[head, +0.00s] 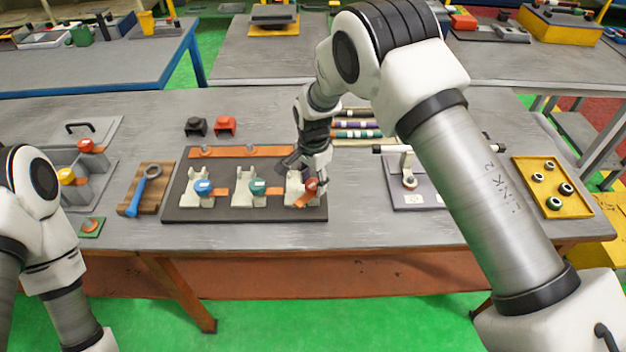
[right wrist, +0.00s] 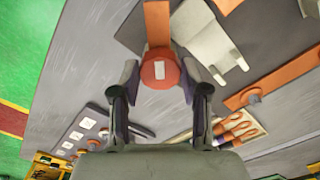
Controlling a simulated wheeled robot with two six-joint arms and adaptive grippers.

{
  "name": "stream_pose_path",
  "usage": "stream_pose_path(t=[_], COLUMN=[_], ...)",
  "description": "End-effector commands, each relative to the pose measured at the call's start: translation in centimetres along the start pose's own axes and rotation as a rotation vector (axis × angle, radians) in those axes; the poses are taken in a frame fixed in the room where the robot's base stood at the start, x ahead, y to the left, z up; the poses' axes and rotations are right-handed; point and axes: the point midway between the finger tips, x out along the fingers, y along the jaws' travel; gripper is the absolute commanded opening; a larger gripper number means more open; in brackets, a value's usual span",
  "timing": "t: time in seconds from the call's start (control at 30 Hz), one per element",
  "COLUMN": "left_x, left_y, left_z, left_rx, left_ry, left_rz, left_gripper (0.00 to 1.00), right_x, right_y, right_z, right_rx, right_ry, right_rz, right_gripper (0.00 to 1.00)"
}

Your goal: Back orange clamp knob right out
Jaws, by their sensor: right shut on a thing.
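The orange-red clamp knob (head: 312,185) with a pale mark on its face sits at the rightmost cream fixture (head: 294,188) on the dark plate (head: 240,214). In the right wrist view the knob (right wrist: 160,72) lies between my fingertips, with an orange strip (right wrist: 157,25) running from it. My right gripper (head: 314,176) is shut on the knob and partly hides the fixture. Two like fixtures to the left carry a blue knob (head: 203,187) and a green knob (head: 257,187). My left arm shows at the left edge; its gripper is out of view.
An orange bar (head: 240,152) runs along the plate's back. A blue wrench (head: 145,190) on a wooden board stands left. A grey stand (head: 410,183) and a yellow tray (head: 552,205) with several rings stand right. Black and red blocks (head: 226,125) sit behind.

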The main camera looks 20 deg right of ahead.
Motion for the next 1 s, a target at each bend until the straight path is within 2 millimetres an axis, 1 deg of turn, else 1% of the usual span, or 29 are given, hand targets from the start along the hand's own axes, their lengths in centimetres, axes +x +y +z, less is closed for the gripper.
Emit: stream_pose_path(t=[0.03,0.27,1.0], left_x=[0.10,0.16,-0.03], left_y=[0.00,0.00,0.00], left_z=[0.00,0.00,0.00], left_rx=[0.000,0.000,0.000], left_ry=[0.000,0.000,0.000], left_rz=[0.000,0.000,0.000], left_gripper=[0.40,0.40,0.40], right_x=[0.39,0.42,0.41], right_y=[0.25,0.27,0.28], right_z=[0.09,0.10,0.12], right_rx=[-0.023,-0.193,-0.892], right_ry=[-0.003,-0.004,-0.008], right_rz=[0.007,0.008,0.006], right_gripper=[0.10,0.11,0.11])
